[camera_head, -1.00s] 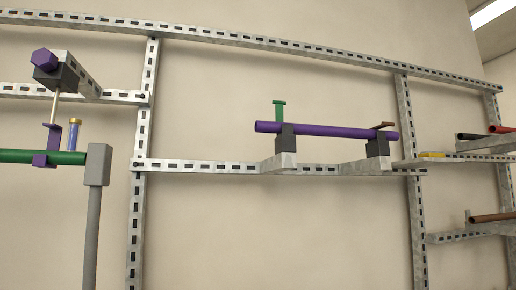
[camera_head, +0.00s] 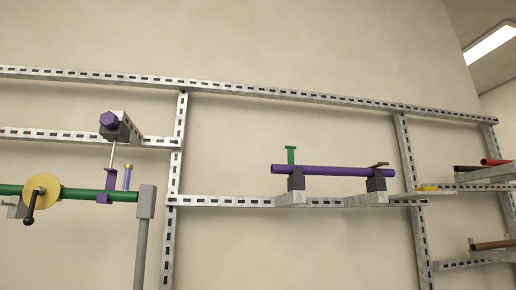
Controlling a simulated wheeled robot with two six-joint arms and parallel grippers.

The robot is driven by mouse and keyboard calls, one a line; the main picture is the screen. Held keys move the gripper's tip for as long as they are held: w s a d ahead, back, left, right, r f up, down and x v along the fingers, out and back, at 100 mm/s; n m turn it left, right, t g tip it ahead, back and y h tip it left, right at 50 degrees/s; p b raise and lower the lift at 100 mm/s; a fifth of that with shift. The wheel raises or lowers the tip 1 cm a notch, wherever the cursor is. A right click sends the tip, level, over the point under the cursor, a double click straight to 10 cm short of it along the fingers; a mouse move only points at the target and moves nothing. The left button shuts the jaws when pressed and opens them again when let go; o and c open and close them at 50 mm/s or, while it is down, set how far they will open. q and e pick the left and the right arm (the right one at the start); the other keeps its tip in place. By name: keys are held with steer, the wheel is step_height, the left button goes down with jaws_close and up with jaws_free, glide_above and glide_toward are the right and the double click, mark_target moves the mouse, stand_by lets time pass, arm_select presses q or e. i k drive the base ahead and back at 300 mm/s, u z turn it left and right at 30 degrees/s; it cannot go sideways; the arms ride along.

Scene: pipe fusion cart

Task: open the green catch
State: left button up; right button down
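A green T-shaped catch (camera_head: 291,155) stands upright on the left of two dark clamp blocks (camera_head: 296,180), at the left end of a purple pipe (camera_head: 335,170). The pipe lies level across both blocks. A small brown catch (camera_head: 379,164) lies nearly flat at the right block (camera_head: 376,182). I cannot tell from this distance whether the green catch is latched. Neither of my grippers is in view.
The blocks sit on brackets from a perforated metal rail (camera_head: 240,201) on the wall. At left are a green pipe (camera_head: 85,193), a yellow disc with a crank (camera_head: 42,194) and a grey post (camera_head: 142,240). More pipes (camera_head: 490,169) lie on shelves at right.

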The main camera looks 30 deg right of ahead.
mark_target(290, 150)
steer(key=u, duration=0.05)
steer(key=i, duration=0.6)
steer(key=z, duration=1.65)
